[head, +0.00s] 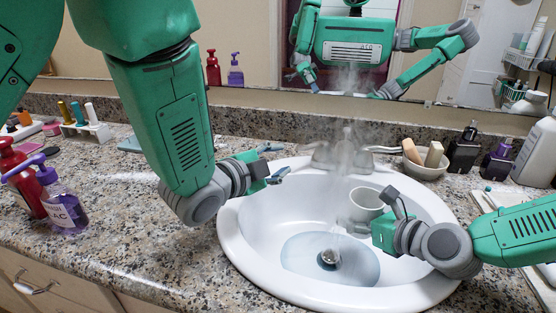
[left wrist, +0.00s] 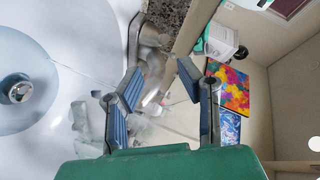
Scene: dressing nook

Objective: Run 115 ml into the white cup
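The white cup (head: 366,203) is over the right rear of the sink basin (head: 262,222), below and right of the faucet (head: 346,150). My right gripper (head: 372,212) is at the cup, its fingers on the cup's near right side; they are partly hidden. My left gripper (head: 275,172) is at the left rear sink rim, near the faucet's left side. In the left wrist view its blue-padded fingers (left wrist: 155,88) are apart, with pale metal faucet parts seen between and beyond them. Whitish haze rises over the basin; a water stream is hard to make out. The cup's fill is not visible.
Shallow bluish water surrounds the drain (head: 328,258). A soap dish (head: 425,160) and dark bottles (head: 465,150) stand right of the faucet. A purple pump bottle (head: 62,200) and a red one (head: 22,180) stand left. The counter front left is clear.

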